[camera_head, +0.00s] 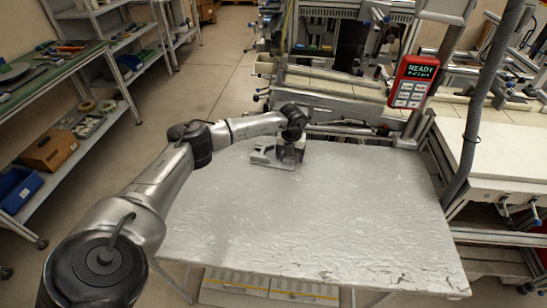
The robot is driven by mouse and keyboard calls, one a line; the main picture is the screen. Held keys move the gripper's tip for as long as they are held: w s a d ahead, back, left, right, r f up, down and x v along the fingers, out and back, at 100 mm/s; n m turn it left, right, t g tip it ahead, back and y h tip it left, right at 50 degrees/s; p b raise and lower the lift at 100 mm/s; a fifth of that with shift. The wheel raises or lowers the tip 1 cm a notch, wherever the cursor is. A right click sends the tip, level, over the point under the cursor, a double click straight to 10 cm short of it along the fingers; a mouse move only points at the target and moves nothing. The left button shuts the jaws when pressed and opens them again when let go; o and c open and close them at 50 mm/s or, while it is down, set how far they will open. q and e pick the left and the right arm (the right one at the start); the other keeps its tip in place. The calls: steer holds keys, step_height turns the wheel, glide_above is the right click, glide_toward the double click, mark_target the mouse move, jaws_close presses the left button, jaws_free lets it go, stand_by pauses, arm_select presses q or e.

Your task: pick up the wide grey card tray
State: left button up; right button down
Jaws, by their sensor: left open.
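A small grey piece (266,157), which looks like the wide grey card tray, lies at the far side of the worn pale table (310,220). My left arm reaches in from the left and bends down at the wrist over it. My left gripper (289,154) is open, pointing down at the right part of the grey piece. The fingers overlap it in the picture, and I cannot tell whether they touch it. My right gripper is out of view.
A red handset reading READY (412,82) hangs on a post at the back right. Machine rails stand behind the table. Shelves with a blue bin (18,188) and a brown box (48,151) are at left. The table's front and right are clear.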

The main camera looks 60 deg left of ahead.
arm_select(q)
steer(key=c, duration=1.1)
